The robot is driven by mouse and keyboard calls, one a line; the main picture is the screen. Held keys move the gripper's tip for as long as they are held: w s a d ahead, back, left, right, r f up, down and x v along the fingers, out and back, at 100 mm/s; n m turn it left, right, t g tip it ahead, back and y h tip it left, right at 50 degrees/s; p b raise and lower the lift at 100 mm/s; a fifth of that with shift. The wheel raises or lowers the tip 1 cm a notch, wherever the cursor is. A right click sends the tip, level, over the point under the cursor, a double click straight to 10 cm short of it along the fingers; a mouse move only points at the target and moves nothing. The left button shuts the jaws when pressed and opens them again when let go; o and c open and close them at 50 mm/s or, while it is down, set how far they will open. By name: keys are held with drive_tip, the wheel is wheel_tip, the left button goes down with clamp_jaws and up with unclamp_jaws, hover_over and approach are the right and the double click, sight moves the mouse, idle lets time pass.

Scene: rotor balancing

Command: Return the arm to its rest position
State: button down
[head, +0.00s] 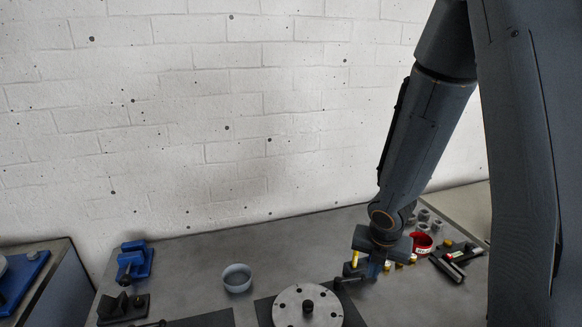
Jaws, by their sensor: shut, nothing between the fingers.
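My arm reaches down from the upper right in the head view. My gripper (363,268) is low over the grey workbench (205,264), to the upper right of the round light-grey rotor disc (289,304). Its fingers are shut and I see nothing held in them. The disc has several dark holes and a dark hub in the middle. My gripper and wrist hide part of the bench behind them.
A grey ring-shaped cup (237,278) stands left of the disc. A blue vise (134,262) and a black block (123,306) are at the left. A red ring (422,243), several grey nuts and a black tool (457,258) lie right of my gripper. A white brick wall stands behind.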

drive_tip(key=s+a+m+g+b, duration=0.1)
drive_tip(key=s+a+m+b, duration=0.2)
drive_tip(key=m, duration=1.2)
drive_tip(key=s+a+f+m+y+b, duration=0.1)
drive_tip(key=s+a+m+b, duration=0.3)
drive_tip(key=m, duration=1.1)
drive_tip(key=shift+s+f+g+b, duration=0.2)
drive_tip(key=shift+s+g+b, duration=0.2)
drive_tip(key=shift+s+b, duration=1.05)
drive_tip(key=shift+w, duration=0.2)
